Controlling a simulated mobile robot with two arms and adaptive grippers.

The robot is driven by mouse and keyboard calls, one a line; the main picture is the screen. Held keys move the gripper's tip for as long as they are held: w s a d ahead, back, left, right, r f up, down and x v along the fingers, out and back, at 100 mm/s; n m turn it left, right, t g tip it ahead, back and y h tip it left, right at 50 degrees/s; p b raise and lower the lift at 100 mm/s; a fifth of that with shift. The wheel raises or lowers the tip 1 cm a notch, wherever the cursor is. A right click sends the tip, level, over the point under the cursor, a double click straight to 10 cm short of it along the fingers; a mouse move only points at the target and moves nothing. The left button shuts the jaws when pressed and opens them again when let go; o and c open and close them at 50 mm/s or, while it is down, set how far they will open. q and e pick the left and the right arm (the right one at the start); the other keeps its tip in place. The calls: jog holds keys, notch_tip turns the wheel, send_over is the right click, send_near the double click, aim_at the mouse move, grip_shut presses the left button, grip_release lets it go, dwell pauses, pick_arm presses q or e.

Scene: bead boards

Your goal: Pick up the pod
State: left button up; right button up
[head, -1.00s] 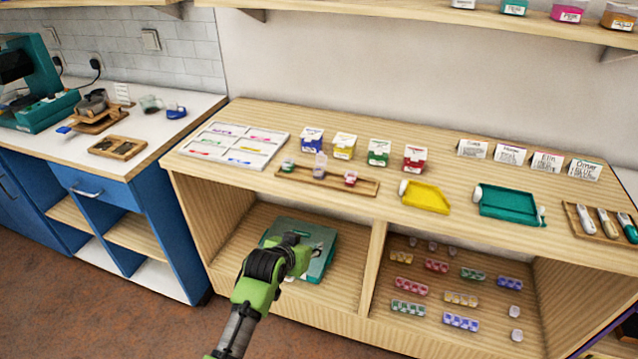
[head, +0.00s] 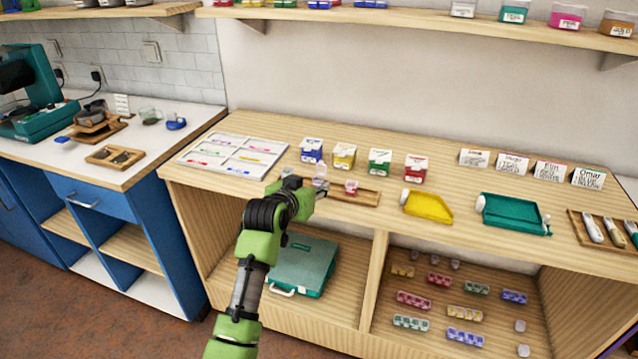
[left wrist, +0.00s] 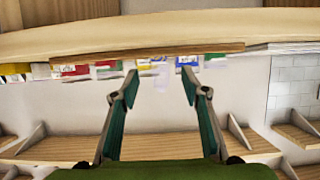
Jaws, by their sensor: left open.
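The small wooden tray (head: 368,198) lies near the front of the bench top. A clear pod (head: 320,171) and a red-filled pod (head: 351,187) show on it. The green-filled pod seen earlier is hidden behind my left gripper (head: 307,185). That gripper is open, at the tray's left part and close to the clear pod. In the left wrist view, which is upside down, my two fingers (left wrist: 160,80) stand apart, with a pale clear pod (left wrist: 161,77) in line between the tips. I cannot tell how far beyond them it is. My right gripper is not in view.
Blue, yellow, green and red boxes (head: 377,162) stand behind the tray. A teal case (head: 302,266) sits on the shelf below.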

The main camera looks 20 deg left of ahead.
aim_at(317, 182)
pick_arm(q)
jog(key=shift+x, duration=2.65)
jog(key=shift+c, duration=0.4)
jog(key=c, duration=0.9)
